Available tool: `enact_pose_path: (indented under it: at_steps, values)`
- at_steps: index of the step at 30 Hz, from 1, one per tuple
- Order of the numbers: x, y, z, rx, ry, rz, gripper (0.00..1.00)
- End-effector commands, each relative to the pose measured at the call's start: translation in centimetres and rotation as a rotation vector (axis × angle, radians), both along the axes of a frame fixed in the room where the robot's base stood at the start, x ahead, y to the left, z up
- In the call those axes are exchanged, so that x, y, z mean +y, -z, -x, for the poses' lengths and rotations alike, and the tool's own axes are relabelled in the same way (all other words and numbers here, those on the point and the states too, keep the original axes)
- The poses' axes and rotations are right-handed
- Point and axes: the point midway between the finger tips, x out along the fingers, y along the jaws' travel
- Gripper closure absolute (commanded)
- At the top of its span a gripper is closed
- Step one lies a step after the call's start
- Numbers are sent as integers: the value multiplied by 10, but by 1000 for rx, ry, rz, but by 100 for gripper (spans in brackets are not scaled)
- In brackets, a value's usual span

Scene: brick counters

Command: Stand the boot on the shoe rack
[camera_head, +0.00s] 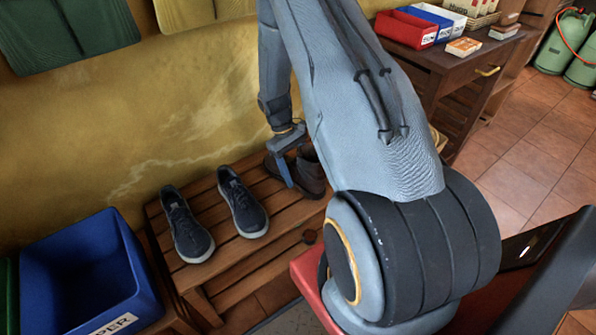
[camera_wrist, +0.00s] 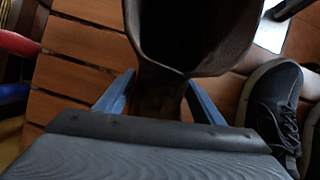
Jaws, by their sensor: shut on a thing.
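The wooden slatted shoe rack (camera_head: 203,208) stands against the yellow wall. A dark brown boot (camera_head: 311,172) is upright at the rack's right end, partly hidden by my arm and gripper. My gripper (camera_head: 287,183) reaches down at the boot, its blue fingers shut on it. In the wrist view the boot's dark open top (camera_wrist: 190,35) faces the camera, with a finger of my gripper (camera_wrist: 160,98) on each side. I cannot tell whether its sole touches the slats. Two dark sneakers, a left one (camera_head: 186,226) and a right one (camera_head: 242,202), stand on the rack.
A blue bin (camera_head: 80,275) stands left of the rack. Open tiled floor (camera_head: 520,165) lies right of my arm.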

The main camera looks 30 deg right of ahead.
Motion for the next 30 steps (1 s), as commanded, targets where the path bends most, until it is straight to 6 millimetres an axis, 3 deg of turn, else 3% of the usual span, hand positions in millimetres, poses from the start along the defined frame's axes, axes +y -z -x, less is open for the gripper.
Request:
enact_pose_path:
  at_steps: [15, 16, 19, 30]
  values:
    - [0, 9, 0, 0, 0, 0, 73]
    - [0, 9, 0, 0, 0, 0, 35]
    - [0, 9, 0, 0, 0, 0, 18]
    - [0, 5, -2, -1, 0, 1, 16]
